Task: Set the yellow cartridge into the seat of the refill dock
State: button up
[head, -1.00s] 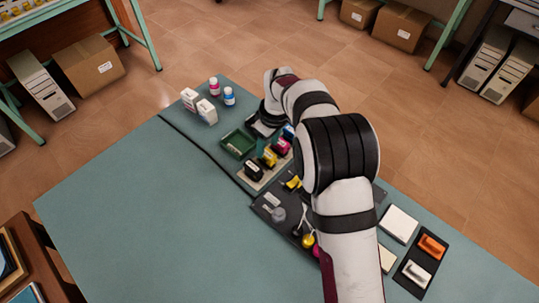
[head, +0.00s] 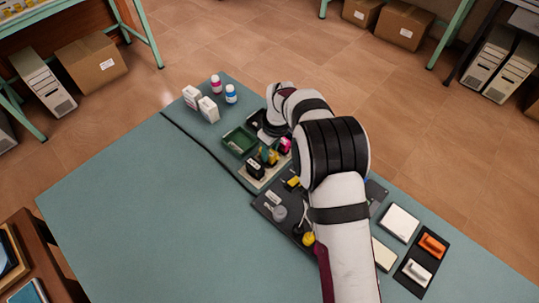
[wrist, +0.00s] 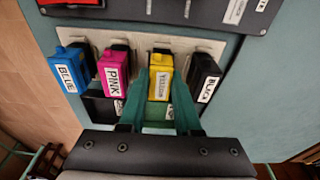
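The yellow cartridge (wrist: 160,80) stands in a pale rack (wrist: 205,45), between the pink cartridge (wrist: 114,76) and the black cartridge (wrist: 204,78). It also shows in the head view (head: 272,156), partly covered. My gripper (wrist: 160,88) has its two green fingers on either side of the yellow cartridge. The gap between fingers and cartridge is too small to tell whether they touch it. A dark board (head: 268,209) with a grey round part and yellow parts lies in front of the rack. I cannot tell for certain whether it is the refill dock; my arm hides part of it.
The blue cartridge (wrist: 75,72) is at the rack's left end in the wrist view. Behind the rack are a green tray (head: 239,142), white boxes (head: 208,109) and small bottles (head: 231,94). White pads and a dark tray (head: 413,278) lie at right.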

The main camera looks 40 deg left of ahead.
grip_shut()
jog(key=shift+r, duration=3.25)
jog(key=shift+o, duration=1.6)
grip_release()
grip_shut()
jog(key=shift+d+m, duration=0.15)
jog(key=shift+m, duration=0.15)
jog(key=d+m+h, duration=0.2)
jog(key=d+m, duration=0.5)
jog(key=m, duration=1.1)
jog(key=d+m+h, duration=0.2)
jog(key=d+m, duration=0.6)
jog(key=m, duration=0.9)
jog(key=shift+s+f, duration=0.15)
jog(key=shift+f, duration=1.1)
jog(key=shift+s+f, duration=0.1)
jog(key=shift+f, duration=1.1)
